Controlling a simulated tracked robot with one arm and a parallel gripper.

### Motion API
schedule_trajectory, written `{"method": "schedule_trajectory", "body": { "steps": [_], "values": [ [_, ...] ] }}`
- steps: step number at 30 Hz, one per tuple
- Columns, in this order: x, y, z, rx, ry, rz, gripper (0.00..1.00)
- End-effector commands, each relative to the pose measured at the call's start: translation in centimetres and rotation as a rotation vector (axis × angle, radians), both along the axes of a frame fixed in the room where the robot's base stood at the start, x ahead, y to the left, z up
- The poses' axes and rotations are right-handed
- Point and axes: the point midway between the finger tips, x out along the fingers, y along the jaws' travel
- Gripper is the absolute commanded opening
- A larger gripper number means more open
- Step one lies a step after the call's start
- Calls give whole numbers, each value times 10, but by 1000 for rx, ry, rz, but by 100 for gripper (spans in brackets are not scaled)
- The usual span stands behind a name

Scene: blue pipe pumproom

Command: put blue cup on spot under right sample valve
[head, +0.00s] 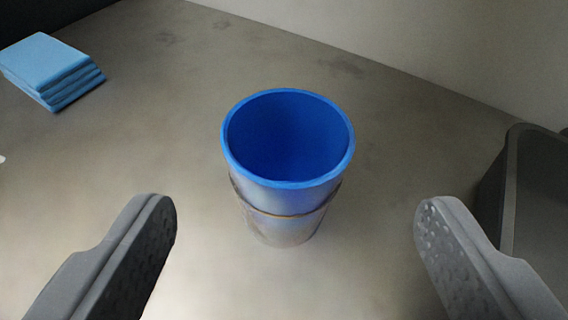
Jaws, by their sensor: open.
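The blue cup (289,206) stands upright on the grey surface in the middle of the head view. Its inside and rim are bright blue, its outer wall is pale and shiny with a thin band around it, and it looks empty. My gripper (296,222) is open, with one finger at the lower left and the other at the lower right. The cup is between and a little beyond the fingertips, with clear gaps on both sides. No sample valve and no spot under one show in this view.
A stack of folded light blue cloths (52,70) lies at the upper left. A dark grey bin (540,190) stands at the right edge, close to the right finger. A pale wall (420,45) rises behind.

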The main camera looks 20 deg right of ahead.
Motion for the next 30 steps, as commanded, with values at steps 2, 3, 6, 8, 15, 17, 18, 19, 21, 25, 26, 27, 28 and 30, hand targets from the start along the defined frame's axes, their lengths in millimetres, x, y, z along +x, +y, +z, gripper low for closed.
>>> {"method": "schedule_trajectory", "body": {
  "steps": [2,3,6,8,15,17,18,19,21,25,26,27,28,30],
  "values": [
    [6,-1,-4,0,1,-1,74],
    [10,-2,-7,-1,2,-1,74],
    [23,-3,-10,2,-1,-1,74],
    [30,-5,-12,0,-2,-1,74],
    [43,-9,-17,-1,0,0,74],
    [43,-9,-17,-1,0,0,74],
    [43,-9,-17,-1,0,-1,74],
    [43,-9,-17,-1,0,-1,74],
    [43,-9,-17,-1,0,-1,60],
    [43,-10,-17,-1,1,-1,24],
    [43,-10,-17,-1,0,-1,16],
    [43,-10,-17,0,0,-1,10],
    [43,-10,-17,-1,0,-1,10],
    [43,-10,-17,0,0,-1,10]
  ]
}}
